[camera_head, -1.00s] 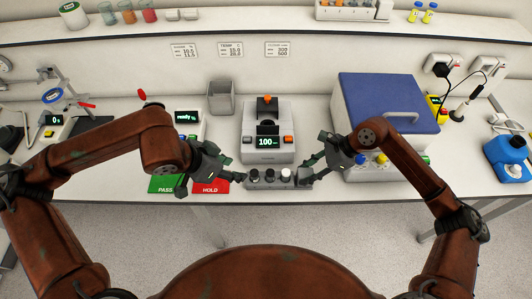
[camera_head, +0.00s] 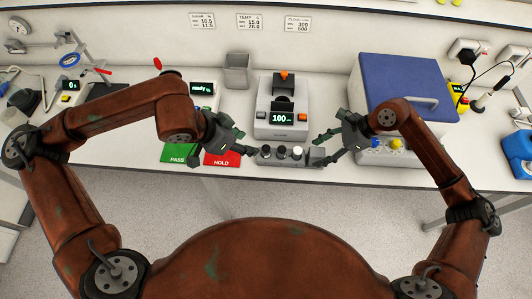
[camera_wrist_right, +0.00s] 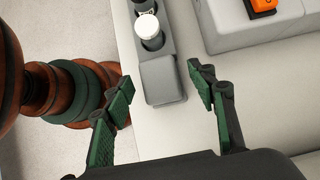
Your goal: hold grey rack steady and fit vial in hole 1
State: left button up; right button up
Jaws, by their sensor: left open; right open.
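The grey rack (camera_head: 316,157) lies along the front edge of the bench, below the instrument reading 100. A white-topped vial (camera_head: 298,152) is at its right part, with two dark round shapes to its left; I cannot tell whether these are caps or holes. In the right wrist view the rack (camera_wrist_right: 163,80) shows its near end and the white vial top (camera_wrist_right: 147,26) at a dark hole. My left gripper (camera_head: 246,146) is open near the rack's left end. My right gripper (camera_head: 321,150) is open by its right end; its fingers (camera_wrist_right: 160,85) lie either side of that end, apart from it.
The instrument (camera_head: 282,107) stands just behind the rack. A blue-lidded box (camera_head: 405,85) stands to the right, close to my right arm. Green PASS (camera_head: 178,154) and red HOLD (camera_head: 222,159) mats lie left, near my left gripper. A grey bin (camera_head: 237,72) is behind.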

jog(key=v, duration=1.1)
jog(key=shift+f, duration=0.1)
